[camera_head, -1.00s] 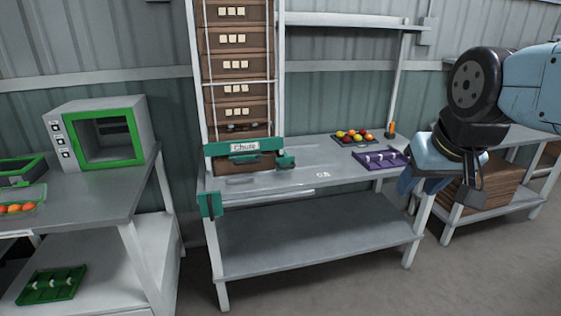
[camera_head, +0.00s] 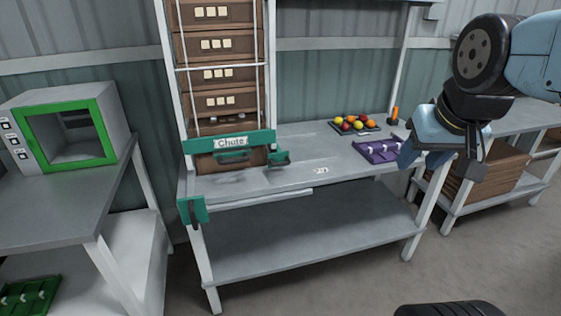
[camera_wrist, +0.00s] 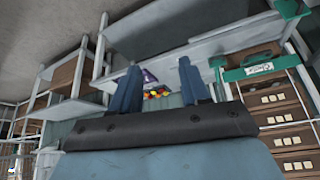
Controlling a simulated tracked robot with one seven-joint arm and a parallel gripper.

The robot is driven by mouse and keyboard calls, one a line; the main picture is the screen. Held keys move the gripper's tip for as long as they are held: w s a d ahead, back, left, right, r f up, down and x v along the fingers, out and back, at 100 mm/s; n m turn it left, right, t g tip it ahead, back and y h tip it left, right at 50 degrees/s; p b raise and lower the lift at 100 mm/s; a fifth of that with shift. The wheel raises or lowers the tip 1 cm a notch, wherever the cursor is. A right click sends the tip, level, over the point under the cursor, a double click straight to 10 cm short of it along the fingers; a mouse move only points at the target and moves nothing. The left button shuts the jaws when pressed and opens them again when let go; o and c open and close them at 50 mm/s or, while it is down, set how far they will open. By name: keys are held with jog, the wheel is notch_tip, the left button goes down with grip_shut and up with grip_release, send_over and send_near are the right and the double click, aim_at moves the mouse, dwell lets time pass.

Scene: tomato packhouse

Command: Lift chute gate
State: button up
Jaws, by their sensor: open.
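The chute gate (camera_head: 205,144) is a green bar labelled "Chute" with a dark handle (camera_head: 233,157), across the foot of a tall rack of brown boxes. It also shows at the upper right of the wrist view (camera_wrist: 258,70). A brown box shows under and behind the bar. My gripper (camera_head: 428,158) is at the right in the head view, in front of the table's right end, well apart from the gate. In the wrist view its two blue fingers (camera_wrist: 160,88) are spread with nothing between them.
The grey table (camera_head: 300,160) carries a purple tray (camera_head: 378,151), a dark tray of tomatoes (camera_head: 354,125) and an orange-handled tool (camera_head: 394,116). A green-framed box (camera_head: 68,125) stands on the left table. Brown boxes (camera_head: 470,180) sit under the right table. Floor is clear in front.

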aim_at(281, 164)
jog(key=shift+o, duration=0.8)
jog(key=shift+w, duration=0.2)
jog(key=o, duration=0.8)
jog(key=w+a+f+t, duration=0.1)
jog(key=w, duration=0.3)
jog(key=w+a+f, duration=0.1)
jog(key=w, duration=0.4)
jog(key=w+a+f+t, duration=0.1)
jog(key=w, duration=0.4)
jog(key=shift+w+f+n+t+y, duration=0.2)
jog(key=shift+n+t+y, duration=0.1)
jog(key=shift+y, duration=0.1)
jog(key=w+a+f+n+t+y, duration=0.1)
jog(key=w+a+f+t, duration=0.2)
jog(key=w+a+f, duration=0.45)
jog(key=w+a+f+t+y, duration=0.1)
jog(key=w+a+f+t, duration=0.25)
jog(key=w+f, duration=0.7)
jog(key=a+f+n+t+y, duration=0.25)
jog(key=a+f, duration=0.35)
jog(key=f, duration=0.4)
jog(key=shift+m, duration=0.45)
jog(key=x, duration=1.3)
jog(key=shift+r, duration=0.15)
